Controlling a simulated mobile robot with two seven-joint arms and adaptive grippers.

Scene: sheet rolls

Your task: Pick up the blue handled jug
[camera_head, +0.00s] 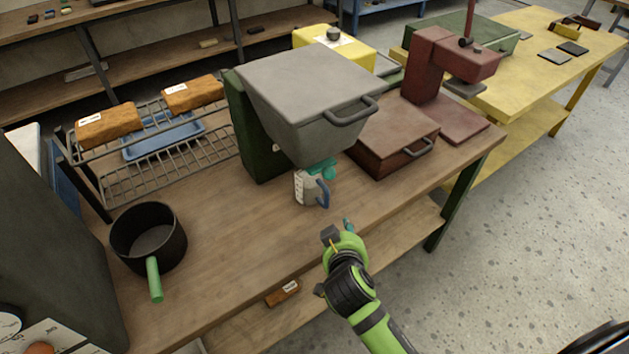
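The blue handled jug (307,188) is a small whitish jug with its blue handle on the right side. It stands upright on the wooden table (235,232), in front of and partly below a large grey hopper. Something teal-green shows directly behind its top. My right gripper (339,231) is near the table's front edge, in front of and a little right of the jug, and apart from it. Its two fingertips look spread with nothing between them. My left gripper is not in view.
The grey hopper (302,95) on a dark green stand overhangs the jug. A brown-red box (393,138) with a handle stands to the right. A black pot (148,238) with a green handle and a wire rack (180,150) with loaf-like blocks are left. The table between pot and jug is clear.

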